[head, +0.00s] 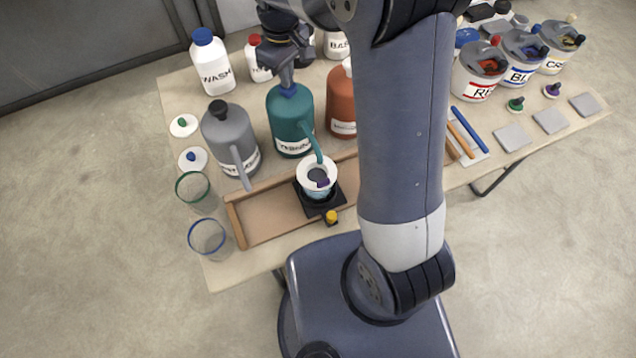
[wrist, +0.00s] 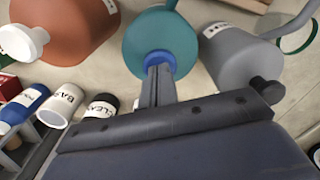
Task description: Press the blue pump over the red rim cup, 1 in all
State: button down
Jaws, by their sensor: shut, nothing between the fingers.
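The teal bottle (head: 288,122) stands on the table with a blue pump (head: 288,91) on top. Its teal spout curves down over a white-topped cup (head: 317,170), which stands on a black square stand (head: 306,206). A purple bit shows at this cup's top; I see no red rim. My gripper (head: 287,86) is shut and empty, pointing down on the blue pump, touching or almost touching it. In the wrist view the shut fingers (wrist: 158,72) line up with the blue pump (wrist: 158,58) above the teal bottle (wrist: 165,30).
A grey bottle (head: 226,135) stands to the left and a rust-red bottle (head: 340,105) to the right. A green-rimmed glass (head: 192,188) and a blue-rimmed glass (head: 207,238) stand at the left edge. A wooden tray (head: 240,225) surrounds the stand. Labelled tubs (head: 478,75) stand far right.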

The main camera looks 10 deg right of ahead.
jog(key=shift+f, duration=0.35)
jog(key=shift+r+p, duration=1.3)
jog(key=shift+r, duration=0.35)
jog(key=shift+r, duration=0.1)
notch_tip(320, 180, up, 6)
jog(key=p, duration=0.4)
jog(key=shift+p, duration=0.4)
jog(key=shift+f, duration=0.25)
